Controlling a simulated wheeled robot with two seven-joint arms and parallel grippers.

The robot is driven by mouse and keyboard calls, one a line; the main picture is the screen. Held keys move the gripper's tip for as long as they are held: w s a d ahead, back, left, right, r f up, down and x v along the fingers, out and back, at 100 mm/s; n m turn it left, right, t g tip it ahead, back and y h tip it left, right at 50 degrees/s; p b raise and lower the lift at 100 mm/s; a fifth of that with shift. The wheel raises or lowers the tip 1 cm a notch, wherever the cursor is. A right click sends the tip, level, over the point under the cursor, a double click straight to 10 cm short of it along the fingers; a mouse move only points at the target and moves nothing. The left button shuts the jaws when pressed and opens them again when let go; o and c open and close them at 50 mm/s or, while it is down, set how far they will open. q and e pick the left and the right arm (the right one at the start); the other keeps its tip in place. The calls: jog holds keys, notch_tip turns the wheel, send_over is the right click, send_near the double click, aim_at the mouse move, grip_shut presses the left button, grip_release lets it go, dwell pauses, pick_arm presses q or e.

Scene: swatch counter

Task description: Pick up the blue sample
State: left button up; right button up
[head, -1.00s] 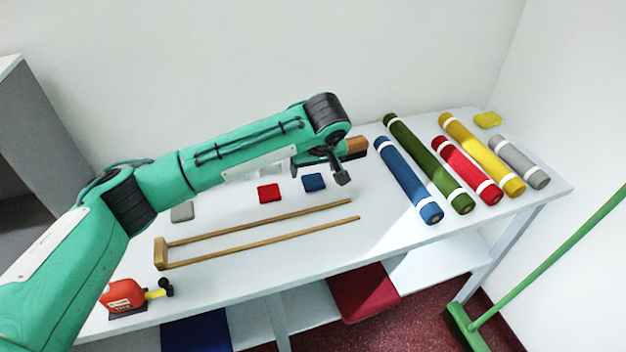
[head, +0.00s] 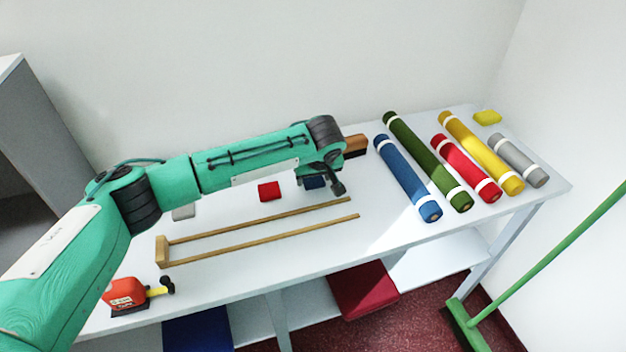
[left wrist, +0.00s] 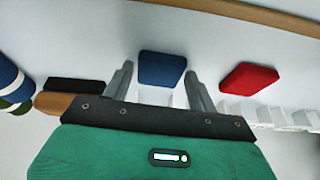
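The blue sample (head: 314,182) is a small dark blue square lying flat on the white counter, partly covered by my left gripper in the head view. In the left wrist view the blue sample (left wrist: 162,68) lies just beyond and between the two fingertips. My left gripper (left wrist: 160,72) is open, with nothing between its fingers. In the head view the left gripper (head: 326,190) hangs low over the blue sample. I cannot tell whether it touches the sample. My right gripper is not in view.
A red sample (head: 269,191) lies left of the blue one, and a grey one (head: 184,212) farther left. A wooden frame (head: 250,243) lies in front. A wood-handled brush (head: 355,144) and fabric rolls, the nearest blue (head: 405,178), are to the right.

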pick_arm(q)
jog(key=c, duration=0.6)
jog(key=shift+o, duration=0.2)
